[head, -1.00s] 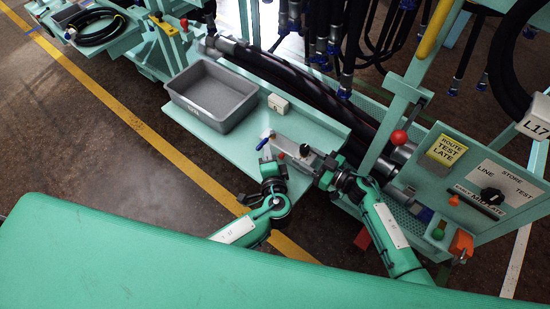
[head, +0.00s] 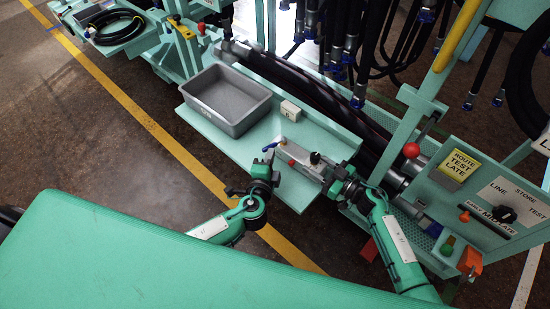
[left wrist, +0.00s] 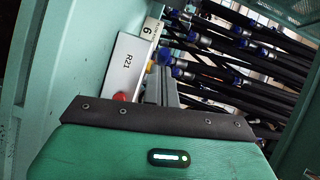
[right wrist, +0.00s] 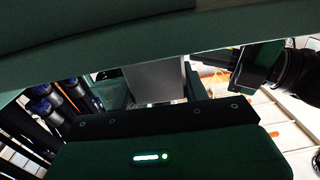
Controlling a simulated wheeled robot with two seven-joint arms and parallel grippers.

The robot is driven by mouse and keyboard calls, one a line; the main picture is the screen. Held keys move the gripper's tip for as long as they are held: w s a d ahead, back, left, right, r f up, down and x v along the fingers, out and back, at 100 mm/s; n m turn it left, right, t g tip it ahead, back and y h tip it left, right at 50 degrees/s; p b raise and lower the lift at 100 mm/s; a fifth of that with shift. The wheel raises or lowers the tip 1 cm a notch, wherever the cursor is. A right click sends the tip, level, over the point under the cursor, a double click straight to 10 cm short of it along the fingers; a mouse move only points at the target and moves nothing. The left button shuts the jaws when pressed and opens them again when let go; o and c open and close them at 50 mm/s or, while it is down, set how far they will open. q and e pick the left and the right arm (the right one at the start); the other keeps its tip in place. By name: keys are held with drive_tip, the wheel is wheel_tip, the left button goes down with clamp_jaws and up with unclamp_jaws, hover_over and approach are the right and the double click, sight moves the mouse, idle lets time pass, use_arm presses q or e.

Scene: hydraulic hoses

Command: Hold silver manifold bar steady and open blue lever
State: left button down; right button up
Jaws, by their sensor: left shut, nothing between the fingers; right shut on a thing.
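The silver manifold bar (head: 300,157) lies on the green shelf, with a red button and a black knob on top. The blue lever (head: 270,147) juts out to the left from the bar's far-left end; I cannot tell if the valve is open. My left gripper (head: 267,159) is shut and empty, just in front of the lever and beside the bar's left end. Whether it touches the lever is unclear. My right gripper (head: 331,177) is shut on the bar's right end. A grey block (right wrist: 155,80) shows in the right wrist view between its fingers.
A grey bin (head: 228,98) and a small white tag block (head: 290,109) stand behind the bar on the shelf. Thick black hoses run behind it. A switch panel (head: 490,205) and a red ball knob (head: 411,150) are to the right.

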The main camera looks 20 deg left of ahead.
use_arm(q)
drive_tip(key=a+m+h, duration=0.1)
drive_tip(key=m+h, duration=0.1)
drive_tip(key=h, duration=0.1)
drive_tip(key=w+a+m+h, duration=0.1)
drive_tip(key=h, duration=0.1)
drive_tip(key=shift+a+m+g, duration=0.3)
drive_tip(key=shift+a, duration=0.05)
drive_tip(key=shift+w+a+m+h, duration=0.55)
drive_tip(key=shift+w+m+h, duration=0.05)
drive_tip(key=shift+h, duration=0.3)
drive_tip(key=m+g+h, duration=0.1)
drive_tip(key=h, duration=0.1)
drive_tip(key=w+a+m+g+h, duration=0.1)
drive_tip(key=m+h, duration=0.1)
drive_tip(key=shift+w+g, duration=0.1)
drive_tip(key=shift+g, duration=0.3)
drive_tip(key=w+m+g+h, duration=0.1)
drive_tip(key=w+a+m+g+h, duration=0.1)
drive_tip(key=m+g+h, duration=0.1)
drive_tip(key=shift+w+m+h, duration=0.15)
drive_tip(key=shift+m+h, duration=0.15)
drive_tip(key=shift+s, duration=0.45)
drive_tip(key=s, duration=0.3)
drive_tip(key=shift+s+a+r, duration=0.3)
drive_tip(key=v, duration=0.9)
drive_tip(key=shift+a, duration=0.5)
